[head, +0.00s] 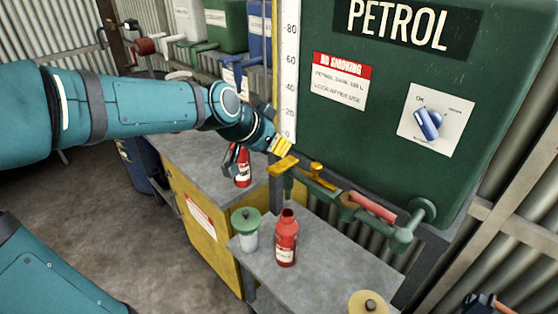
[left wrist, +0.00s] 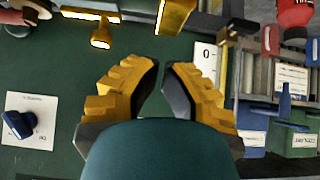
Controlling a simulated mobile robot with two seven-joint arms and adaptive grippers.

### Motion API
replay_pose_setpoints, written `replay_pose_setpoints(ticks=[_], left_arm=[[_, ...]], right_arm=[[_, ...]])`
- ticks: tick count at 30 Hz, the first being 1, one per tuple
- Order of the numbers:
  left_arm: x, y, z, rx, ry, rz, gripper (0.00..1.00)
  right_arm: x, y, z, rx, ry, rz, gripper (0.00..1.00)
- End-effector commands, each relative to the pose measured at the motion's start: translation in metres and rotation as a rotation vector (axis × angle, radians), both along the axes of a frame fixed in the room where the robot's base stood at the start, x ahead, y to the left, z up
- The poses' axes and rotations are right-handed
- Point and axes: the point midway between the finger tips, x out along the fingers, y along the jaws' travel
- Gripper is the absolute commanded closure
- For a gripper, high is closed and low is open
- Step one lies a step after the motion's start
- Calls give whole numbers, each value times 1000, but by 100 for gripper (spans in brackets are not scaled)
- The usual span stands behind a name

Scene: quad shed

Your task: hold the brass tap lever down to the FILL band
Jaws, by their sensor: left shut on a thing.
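The brass tap lever (head: 283,165) is a flat yellow bar on the pipework below the green petrol tank. It also shows at the top of the left wrist view (left wrist: 175,14). My left gripper (head: 281,146) is at the lever, just above its flat part in the head view. In the left wrist view the yellow fingers (left wrist: 163,66) are close together with a narrow gap; they are shut on the lever, though the contact itself is hard to see. A brass knob (head: 317,172) sits right of the lever. No FILL band is readable. My right gripper is not in view.
An open red bottle (head: 286,240) and a green-lidded jar (head: 245,228) stand on the grey shelf (head: 325,262) below the pipe.

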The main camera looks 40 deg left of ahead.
Motion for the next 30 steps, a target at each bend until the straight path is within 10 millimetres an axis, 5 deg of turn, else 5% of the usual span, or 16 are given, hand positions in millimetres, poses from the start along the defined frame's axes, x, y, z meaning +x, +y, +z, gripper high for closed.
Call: replay_pose_setpoints(ticks=[10,25,30], left_arm=[[9,-1,-45,-1,1,0,100],[9,-1,-50,0,-2,0,100],[9,-1,-55,-2,-30,1,100]], right_arm=[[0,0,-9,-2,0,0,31],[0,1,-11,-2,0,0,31],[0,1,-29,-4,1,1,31]])
